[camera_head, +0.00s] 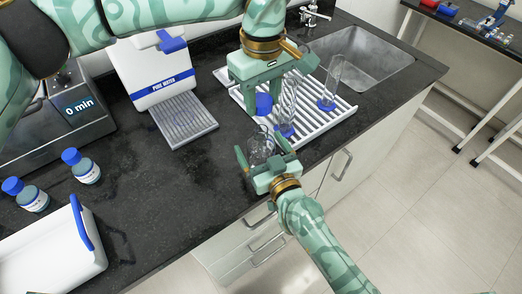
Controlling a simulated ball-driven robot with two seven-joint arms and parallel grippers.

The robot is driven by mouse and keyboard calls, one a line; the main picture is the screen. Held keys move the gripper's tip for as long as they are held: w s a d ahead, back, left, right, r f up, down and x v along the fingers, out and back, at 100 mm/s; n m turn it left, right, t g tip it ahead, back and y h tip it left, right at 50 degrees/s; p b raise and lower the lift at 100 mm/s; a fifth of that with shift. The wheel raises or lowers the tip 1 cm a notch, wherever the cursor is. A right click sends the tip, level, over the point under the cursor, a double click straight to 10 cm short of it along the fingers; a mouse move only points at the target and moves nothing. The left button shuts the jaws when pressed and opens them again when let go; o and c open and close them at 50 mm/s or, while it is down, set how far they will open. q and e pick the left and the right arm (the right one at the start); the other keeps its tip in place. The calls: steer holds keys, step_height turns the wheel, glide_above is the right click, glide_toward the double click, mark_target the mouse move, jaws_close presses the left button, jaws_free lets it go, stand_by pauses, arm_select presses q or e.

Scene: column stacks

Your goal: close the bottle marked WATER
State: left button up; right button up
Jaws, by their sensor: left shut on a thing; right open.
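A clear glass bottle (261,147) stands near the counter's front edge; no WATER label can be read on it. A blue cap (264,104) is above it, beneath my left gripper (264,94). My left gripper is shut on the cap. The cap appears right over the bottle's neck; whether they touch I cannot tell. My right gripper (262,152) is open, with its fingers on either side of the bottle and its lower part partly hiding the glass.
A white drying rack (330,112) with glass cylinders (332,80) stands close behind to the right, before the sink (365,58). A PURE WATER dispenser (150,75) is at the back left. Two blue-capped bottles (86,170) (32,198) stand at left, near a white tray (50,255).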

mark_target(260, 131)
steer(key=c, duration=1.5)
arm_select(q)
steer(key=shift+f, duration=2.5)
steer(key=shift+f, duration=0.85)
steer(key=shift+f, duration=0.55)
arm_select(e)
jaws_close()
arm_select(q)
steer(key=m, duration=0.5)
steer(key=shift+a+m, duration=0.15)
steer(key=shift+m, duration=0.15)
steer(key=m, duration=0.2)
steer(key=shift+m, duration=0.3)
steer(key=m, duration=0.5)
steer(key=shift+a, duration=0.15)
